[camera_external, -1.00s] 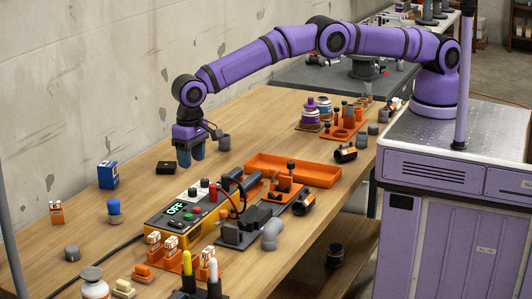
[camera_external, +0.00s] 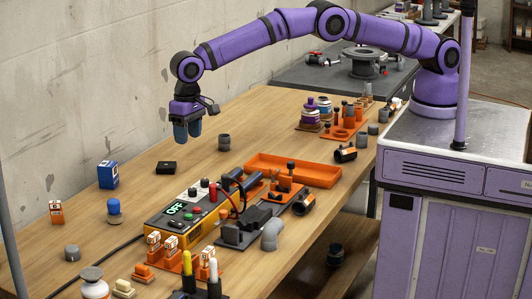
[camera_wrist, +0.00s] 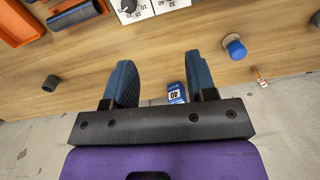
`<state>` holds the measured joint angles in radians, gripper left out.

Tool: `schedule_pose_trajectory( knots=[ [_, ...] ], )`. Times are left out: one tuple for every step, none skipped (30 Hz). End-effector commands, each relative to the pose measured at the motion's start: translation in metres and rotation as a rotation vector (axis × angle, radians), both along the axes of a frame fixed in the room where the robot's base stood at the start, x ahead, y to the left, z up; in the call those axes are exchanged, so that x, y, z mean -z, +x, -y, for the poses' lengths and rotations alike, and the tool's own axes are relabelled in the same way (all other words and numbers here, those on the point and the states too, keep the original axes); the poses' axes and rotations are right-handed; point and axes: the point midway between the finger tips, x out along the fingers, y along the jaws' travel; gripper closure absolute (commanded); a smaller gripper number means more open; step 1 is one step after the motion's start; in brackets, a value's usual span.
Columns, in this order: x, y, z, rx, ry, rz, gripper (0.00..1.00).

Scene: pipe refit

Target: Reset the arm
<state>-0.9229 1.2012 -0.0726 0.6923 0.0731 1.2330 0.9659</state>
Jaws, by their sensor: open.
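My purple arm reaches across the wooden workbench (camera_external: 95,240) from my base at the right. My gripper (camera_external: 187,134) hangs above the bench near the wall, with its blue fingers pointing down. In the wrist view the two blue fingers of my gripper (camera_wrist: 160,85) stand apart with nothing held between them. A blue box (camera_wrist: 176,92) shows in the gap between the fingers, but it lies well beyond them.
Below stand a yellow control box (camera_external: 170,228) reading OFF, an orange tray (camera_external: 292,170), a black block (camera_external: 166,167), a grey cylinder (camera_external: 224,142) and a blue-capped part (camera_external: 114,212). The air around my gripper is clear.

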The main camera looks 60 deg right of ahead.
Motion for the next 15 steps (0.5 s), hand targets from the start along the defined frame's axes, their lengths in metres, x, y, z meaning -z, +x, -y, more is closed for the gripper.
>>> schedule_pose_trajectory(
  knots=[
    [-0.024,0.013,0.015,0.007,0.011,0.009,0.48],
    [-0.036,0.019,0.023,0.008,0.016,0.012,0.48],
    [-0.052,0.027,0.036,0.007,0.022,0.018,0.48],
    [-0.064,0.033,0.046,0.009,0.027,0.021,0.48],
    [-0.076,0.037,0.056,0.007,0.031,0.025,0.48],
    [-0.092,0.044,0.07,0.008,0.036,0.03,0.48],
    [-0.103,0.048,0.08,0.007,0.04,0.034,0.48],
    [-0.114,0.052,0.091,0.008,0.045,0.038,0.48],
    [-0.129,0.056,0.105,0.007,0.05,0.045,0.48],
    [-0.141,0.059,0.116,0.007,0.054,0.05,0.48],
    [-0.152,0.062,0.128,0.007,0.058,0.055,0.48],
    [-0.166,0.065,0.143,0.006,0.063,0.061,0.48],
    [-0.176,0.067,0.155,0.007,0.066,0.065,0.48],
    [-0.186,0.067,0.166,0.005,0.069,0.071,0.48],
    [-0.2,0.069,0.182,0.005,0.074,0.077,0.48]
  ],
)
